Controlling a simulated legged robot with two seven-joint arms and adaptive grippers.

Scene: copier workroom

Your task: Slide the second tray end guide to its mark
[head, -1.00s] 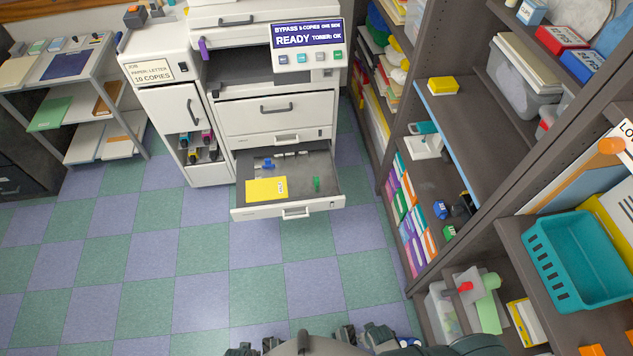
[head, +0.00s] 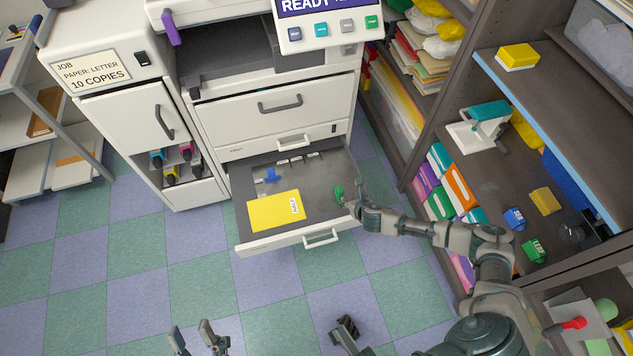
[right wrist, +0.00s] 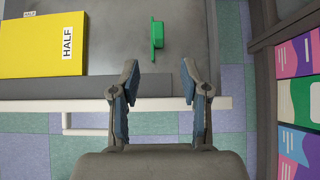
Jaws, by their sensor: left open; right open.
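The open paper tray (head: 225,185) of the copier holds a yellow stack labelled HALF (head: 272,211). A green guide (head: 338,192) stands near its right front, and a blue guide (head: 271,175) is behind the stack. In the right wrist view the green guide (right wrist: 157,40) is ahead of my right gripper (right wrist: 158,76), whose fingers are open and empty over the tray's front edge, with a gap to the guide. In the head view my right gripper (head: 352,204) is beside the green guide. My left gripper (head: 197,338) is open and empty at the bottom, over the floor.
Small pale labels (head: 297,159) line the tray's back; I cannot read them. The copier's closed drawer (head: 275,104) is above the tray. A shelf unit (head: 500,190) with boxes stands close on the right. Checkered floor (head: 195,265) is clear in front.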

